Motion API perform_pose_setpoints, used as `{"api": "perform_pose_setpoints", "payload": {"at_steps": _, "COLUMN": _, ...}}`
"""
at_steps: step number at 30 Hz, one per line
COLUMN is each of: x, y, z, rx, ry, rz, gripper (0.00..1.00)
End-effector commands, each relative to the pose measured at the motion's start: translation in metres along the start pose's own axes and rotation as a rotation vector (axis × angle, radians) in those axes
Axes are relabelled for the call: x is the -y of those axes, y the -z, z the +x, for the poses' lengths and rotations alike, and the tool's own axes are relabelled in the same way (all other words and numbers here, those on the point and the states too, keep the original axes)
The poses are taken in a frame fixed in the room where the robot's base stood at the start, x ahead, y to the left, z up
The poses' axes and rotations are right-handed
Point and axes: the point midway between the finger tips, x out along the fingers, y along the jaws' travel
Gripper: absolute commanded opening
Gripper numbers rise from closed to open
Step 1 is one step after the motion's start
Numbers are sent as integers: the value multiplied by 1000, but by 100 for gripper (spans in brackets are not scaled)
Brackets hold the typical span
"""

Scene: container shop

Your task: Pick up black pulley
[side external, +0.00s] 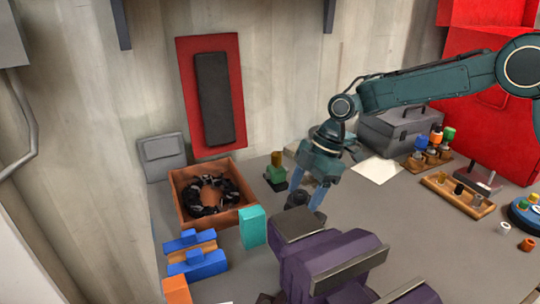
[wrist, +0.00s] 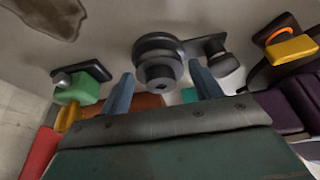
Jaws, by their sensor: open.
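The black pulley (wrist: 160,62) shows in the wrist view as a round stepped dark part with a short arm and knob to its right. It sits between the blue fingertips of my gripper (wrist: 162,76), which are apart on either side of it. In the side external view my gripper (side external: 306,196) points down at the table, and the dark pulley (side external: 297,199) shows low at its fingers, partly hidden by them. My gripper is open. I cannot tell whether the fingers touch the pulley.
A purple machine (side external: 325,262) stands close in front of my gripper. A brown tray (side external: 225,218) of dark parts, a teal block (side external: 253,228) and a blue fixture (side external: 195,262) are at left. A green block (side external: 276,174) stands behind. A grey toolbox (side external: 393,128) is at back right.

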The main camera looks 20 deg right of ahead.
Motion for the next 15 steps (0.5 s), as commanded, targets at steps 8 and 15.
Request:
{"api": "perform_pose_setpoints", "payload": {"at_steps": 8, "x": 0, "y": 0, "z": 0, "rx": 0, "ry": -1, "rz": 0, "gripper": 32}}
{"api": "perform_pose_setpoints", "payload": {"at_steps": 15, "x": 0, "y": 0, "z": -1, "rx": -1, "ry": -2, "rz": -1, "gripper": 23}}
